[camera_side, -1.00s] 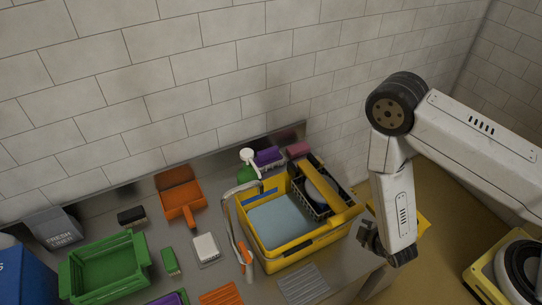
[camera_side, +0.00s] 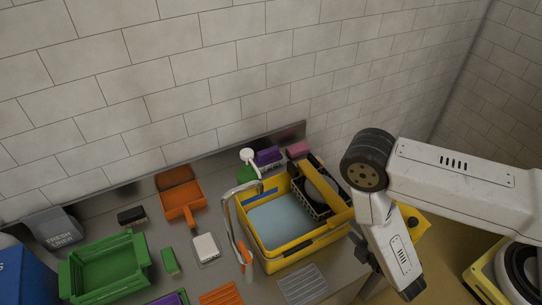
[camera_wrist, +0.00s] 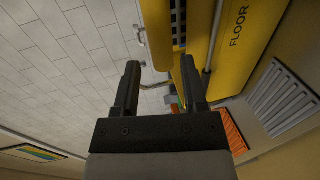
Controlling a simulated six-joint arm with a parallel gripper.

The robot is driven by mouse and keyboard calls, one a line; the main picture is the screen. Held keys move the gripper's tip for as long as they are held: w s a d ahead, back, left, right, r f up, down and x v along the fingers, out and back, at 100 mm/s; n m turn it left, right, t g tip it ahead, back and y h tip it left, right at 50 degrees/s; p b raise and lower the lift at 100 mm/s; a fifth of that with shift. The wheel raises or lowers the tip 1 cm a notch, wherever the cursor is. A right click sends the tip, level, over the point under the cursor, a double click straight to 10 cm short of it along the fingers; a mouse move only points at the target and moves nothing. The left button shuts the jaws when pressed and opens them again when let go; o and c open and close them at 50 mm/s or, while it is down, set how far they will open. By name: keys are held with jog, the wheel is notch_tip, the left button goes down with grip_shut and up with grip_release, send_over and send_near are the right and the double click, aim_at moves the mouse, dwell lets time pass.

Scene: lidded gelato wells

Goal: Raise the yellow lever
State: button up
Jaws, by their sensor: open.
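The yellow lever (camera_side: 333,178) appears to be the long yellow bar slanting down to the right over the yellow mop bucket (camera_side: 298,256) in the side view. In the wrist view a yellow bar that looks like it (camera_wrist: 157,34) comes down from the top edge, its end lying between my fingertips in the picture. My gripper (camera_wrist: 160,66) is open, with nothing held. In the side view my gripper (camera_side: 364,254) is at the bucket's right, low by the counter's edge, partly hidden by my wrist. I cannot tell how far it is from the bar.
A dark basket (camera_side: 310,203) sits in the bucket's right part. A curved metal faucet (camera_side: 232,218) stands at its left. An orange dustpan (camera_side: 180,198), a green crate (camera_side: 104,266) and a grey grate (camera_side: 301,284) lie on the counter. A tiled wall rises behind.

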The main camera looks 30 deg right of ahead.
jog(key=shift+w, duration=0.1)
jog(key=shift+x, duration=3.85)
grip_shut()
